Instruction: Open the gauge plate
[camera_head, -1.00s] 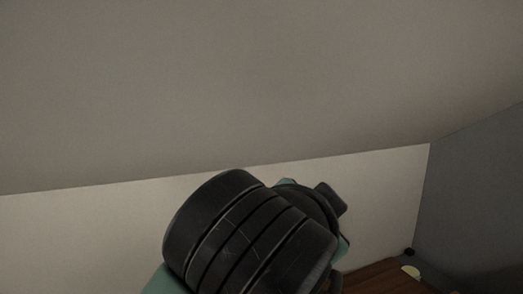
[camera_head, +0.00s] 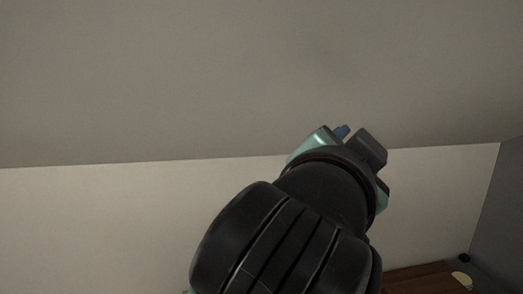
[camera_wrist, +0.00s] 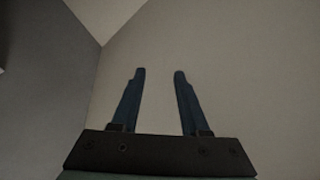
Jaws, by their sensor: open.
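My gripper (camera_wrist: 159,73) shows in the wrist view as two blue fingers standing apart, open, with nothing between them. Behind the fingers there is only plain wall. In the head view, my dark arm covers the lower middle, and only a small blue part of the gripper shows at its far end. No gauge plate can be made out in either view.
A pale sloped ceiling (camera_head: 200,80) fills the upper head view above a light wall (camera_head: 110,220). A grey wall (camera_head: 505,215) stands at the right. A brown wooden surface (camera_head: 420,279) lies low at the right, with a small pale yellow thing (camera_head: 461,280) and a small black thing (camera_head: 464,258) near it.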

